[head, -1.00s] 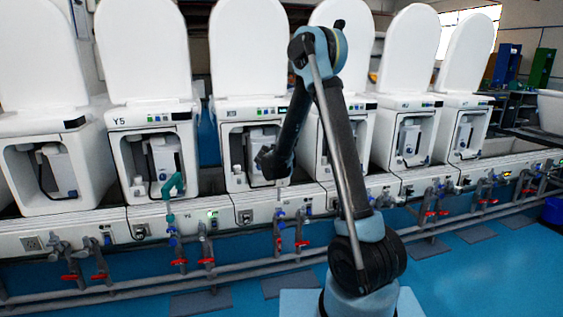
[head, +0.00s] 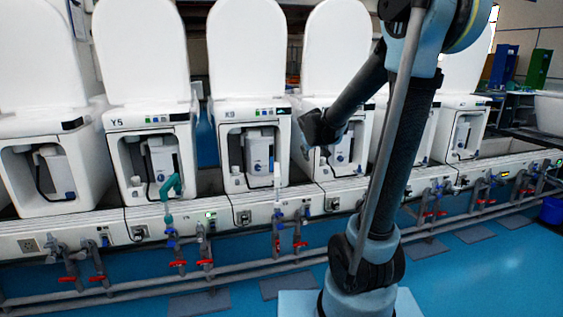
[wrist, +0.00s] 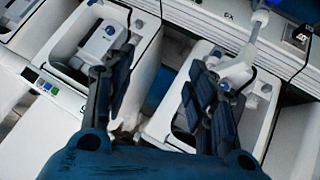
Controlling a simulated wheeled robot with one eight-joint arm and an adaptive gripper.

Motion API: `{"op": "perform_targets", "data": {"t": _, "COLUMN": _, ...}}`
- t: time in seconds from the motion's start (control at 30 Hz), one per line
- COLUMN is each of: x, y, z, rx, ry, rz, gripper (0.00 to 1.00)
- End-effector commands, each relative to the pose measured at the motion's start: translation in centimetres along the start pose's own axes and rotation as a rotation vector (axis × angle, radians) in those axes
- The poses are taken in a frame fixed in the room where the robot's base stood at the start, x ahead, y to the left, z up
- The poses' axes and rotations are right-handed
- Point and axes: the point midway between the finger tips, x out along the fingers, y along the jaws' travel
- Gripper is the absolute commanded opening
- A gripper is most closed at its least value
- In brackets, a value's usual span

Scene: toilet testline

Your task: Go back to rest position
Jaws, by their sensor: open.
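My arm stands on its base in the right half of the head view and bends at an elbow near the top. The forearm slants down to the left, and my gripper (head: 312,135) is at its end, in front of the row of toilet units. In the wrist view my gripper (wrist: 160,90) shows two dark fingers spread apart with nothing between them. Behind the fingers are the open fronts of two toilet units (wrist: 150,125), with white tanks inside. I cannot tell the exact distance from the fingers to the units.
White toilet units with raised lids, such as the one marked K9 (head: 250,112), stand in a row on a bench (head: 150,232). Pipes with red-handled valves (head: 300,243) run along its front. The blue floor (head: 480,270) is open at the right. A blue bin (head: 551,209) stands at the far right.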

Motion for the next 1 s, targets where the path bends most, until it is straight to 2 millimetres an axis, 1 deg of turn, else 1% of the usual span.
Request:
{"op": "perform_targets", "data": {"t": 0.03, "x": -1.0, "y": 0.6, "z": 0.9, "rx": 0.016, "ry": -0.013, "rz": -0.005, "gripper": 0.51}}
{"op": "perform_targets", "data": {"t": 0.2, "x": -4.0, "y": 2.0, "z": 3.9, "rx": 0.073, "ry": -0.056, "rz": -0.033, "gripper": 0.51}}
{"op": "perform_targets", "data": {"t": 0.43, "x": -7.8, "y": 3.0, "z": 8.2, "rx": 0.148, "ry": -0.109, "rz": -0.074, "gripper": 0.51}}
{"op": "perform_targets", "data": {"t": 0.7, "x": -11.7, "y": 3.0, "z": 13.1, "rx": 0.233, "ry": -0.158, "rz": -0.126, "gripper": 0.51}}
{"op": "perform_targets", "data": {"t": 1.0, "x": -14.4, "y": 2.2, "z": 16.8, "rx": 0.299, "ry": -0.19, "rz": -0.171, "gripper": 0.51}}
